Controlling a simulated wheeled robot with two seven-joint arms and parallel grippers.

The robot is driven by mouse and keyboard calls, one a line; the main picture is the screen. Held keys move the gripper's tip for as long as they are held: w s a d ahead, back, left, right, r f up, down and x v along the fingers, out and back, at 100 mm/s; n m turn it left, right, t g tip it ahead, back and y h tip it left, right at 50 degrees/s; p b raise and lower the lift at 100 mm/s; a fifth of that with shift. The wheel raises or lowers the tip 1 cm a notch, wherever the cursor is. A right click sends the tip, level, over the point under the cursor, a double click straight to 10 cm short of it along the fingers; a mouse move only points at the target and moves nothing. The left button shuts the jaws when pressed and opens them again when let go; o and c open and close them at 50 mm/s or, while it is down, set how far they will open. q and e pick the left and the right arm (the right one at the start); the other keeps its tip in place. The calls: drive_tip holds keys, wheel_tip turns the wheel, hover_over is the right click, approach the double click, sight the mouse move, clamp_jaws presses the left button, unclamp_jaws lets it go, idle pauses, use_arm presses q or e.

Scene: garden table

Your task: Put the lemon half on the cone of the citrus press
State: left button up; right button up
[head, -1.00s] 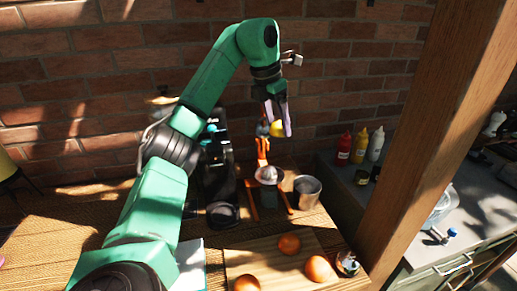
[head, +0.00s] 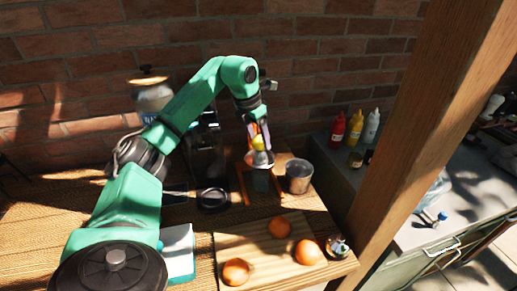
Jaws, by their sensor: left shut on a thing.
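My left gripper (head: 260,136) reaches in from the upper left, pointing down, and is shut on the yellow lemon half (head: 257,143). The lemon half is right above the citrus press (head: 260,160), which has a silvery bowl on a darker body. The lemon half covers the cone, so I cannot tell whether the two touch. My right gripper is not in view.
A metal pot (head: 298,177) stands just right of the press. A cutting board (head: 258,250) with several orange fruits lies in front. A dark round item (head: 213,199) is left of the press. A wooden post (head: 410,140) rises at the right.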

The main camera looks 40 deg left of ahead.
sight(259, 148)
use_arm(q)
drive_tip(key=shift+f, duration=2.1)
drive_tip(key=shift+f, duration=0.15)
drive_tip(key=o, duration=1.4)
drive_tip(key=shift+c, duration=0.2)
drive_tip(key=v, duration=1.2)
drive_tip(key=shift+r+b, duration=0.2)
drive_tip(key=shift+b, duration=0.1)
